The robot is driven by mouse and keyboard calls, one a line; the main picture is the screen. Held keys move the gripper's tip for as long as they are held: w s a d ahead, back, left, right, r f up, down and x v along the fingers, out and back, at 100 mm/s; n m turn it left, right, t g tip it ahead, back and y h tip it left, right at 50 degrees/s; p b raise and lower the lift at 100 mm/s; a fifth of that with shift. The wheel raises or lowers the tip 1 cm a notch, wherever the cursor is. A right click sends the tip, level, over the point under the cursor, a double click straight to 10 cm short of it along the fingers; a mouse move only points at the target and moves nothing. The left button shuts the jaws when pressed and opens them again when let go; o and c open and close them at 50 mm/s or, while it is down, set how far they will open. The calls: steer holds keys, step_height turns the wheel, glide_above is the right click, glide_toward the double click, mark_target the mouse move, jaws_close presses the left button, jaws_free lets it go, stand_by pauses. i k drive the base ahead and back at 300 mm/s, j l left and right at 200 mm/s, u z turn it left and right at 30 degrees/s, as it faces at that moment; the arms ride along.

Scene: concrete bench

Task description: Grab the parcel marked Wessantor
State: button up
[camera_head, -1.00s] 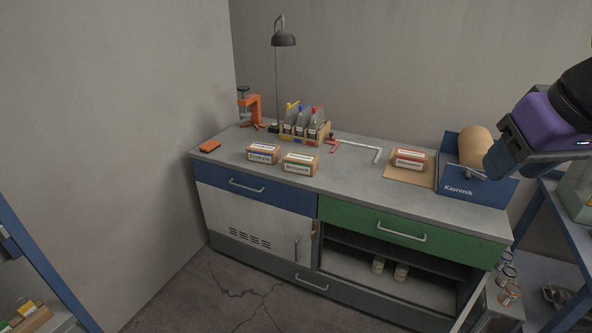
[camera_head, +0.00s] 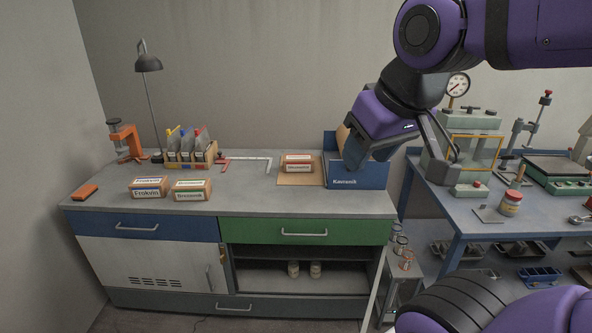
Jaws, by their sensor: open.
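Three brown parcels with coloured-striped labels sit on the grey bench top. The left parcel (camera_head: 148,187) has a blue stripe and seems to read "Frokelo". The middle parcel (camera_head: 191,190) has a green stripe, and its word looks like "Brezenok". The right parcel (camera_head: 298,163) has red stripes and stands on a flat cardboard sheet (camera_head: 297,181). Its word is too small to read surely, so I cannot confirm which is marked Wessantor. My gripper (camera_head: 415,160) is open and empty, in the air at the bench's right end, right of the red-striped parcel.
A blue box (camera_head: 357,178) marked "Kavrenik" stands right of the cardboard, partly behind my gripper. A blue workbench (camera_head: 462,212) with equipment is at right.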

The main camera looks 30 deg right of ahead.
mark_target(294, 163)
steer(key=k+u, duration=0.15)
steer(key=u, duration=0.25)
steer(key=k+j+u, duration=0.15)
steer(key=u, duration=0.25)
steer(key=i+j+u, duration=0.35)
steer(key=i+z, duration=0.3)
steer(key=i, duration=0.55)
steer(key=i+z, duration=0.4)
steer(key=z, duration=0.2)
steer(key=i+z, duration=0.15)
steer(key=z, duration=0.3)
steer(key=i+z, duration=0.2)
steer(key=z, duration=0.3)
steer(key=i+z, duration=0.7)
steer(key=i, duration=0.1)
